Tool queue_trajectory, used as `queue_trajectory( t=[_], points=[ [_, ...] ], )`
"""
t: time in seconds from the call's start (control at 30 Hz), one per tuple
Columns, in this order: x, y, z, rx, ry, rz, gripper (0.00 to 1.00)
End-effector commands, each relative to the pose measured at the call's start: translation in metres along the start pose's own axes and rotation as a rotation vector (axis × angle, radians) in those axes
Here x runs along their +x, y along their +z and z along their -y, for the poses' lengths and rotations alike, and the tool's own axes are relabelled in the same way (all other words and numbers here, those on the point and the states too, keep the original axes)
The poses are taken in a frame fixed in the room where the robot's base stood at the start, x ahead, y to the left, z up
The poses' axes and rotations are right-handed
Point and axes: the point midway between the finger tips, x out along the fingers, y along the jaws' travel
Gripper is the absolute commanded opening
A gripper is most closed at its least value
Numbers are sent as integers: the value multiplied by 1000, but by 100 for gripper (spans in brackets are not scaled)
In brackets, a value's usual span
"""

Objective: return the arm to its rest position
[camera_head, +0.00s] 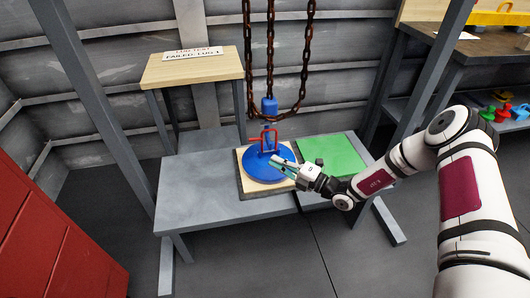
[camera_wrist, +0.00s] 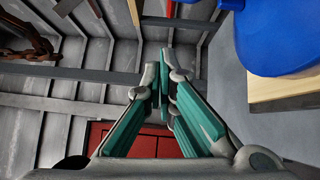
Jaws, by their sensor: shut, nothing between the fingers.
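My gripper (camera_head: 278,163) is at the end of my arm, which reaches in from the right in the head view. It is shut and empty, its tip over the near right part of a round blue disc (camera_head: 258,170). I cannot tell whether it touches the disc. In the wrist view the teal-padded fingers of my gripper (camera_wrist: 163,70) come together at their tips with nothing between them. The blue disc (camera_wrist: 285,35) shows at the upper right there, apart from the fingers.
The disc lies on a wooden board (camera_head: 255,187) on a grey bench (camera_head: 195,190), beside a green square (camera_head: 332,153). A red bracket (camera_head: 263,141) stands on the disc. Rusty chains (camera_head: 309,50) hang above. A red cabinet (camera_head: 45,235) stands left, a dark workbench (camera_head: 470,50) right.

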Motion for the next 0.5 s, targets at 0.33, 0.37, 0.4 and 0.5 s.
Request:
queue_trajectory(
  t=[0.33, 0.37, 0.4, 0.5],
  points=[
    [-31, 0, -2, 0, 0, 0, 0],
    [-32, 0, -2, 0, 0, 0, 0],
    [-32, 0, -2, 0, 0, -1, 0],
    [-31, -1, -6, -19, 0, -14, 0]
  ],
)
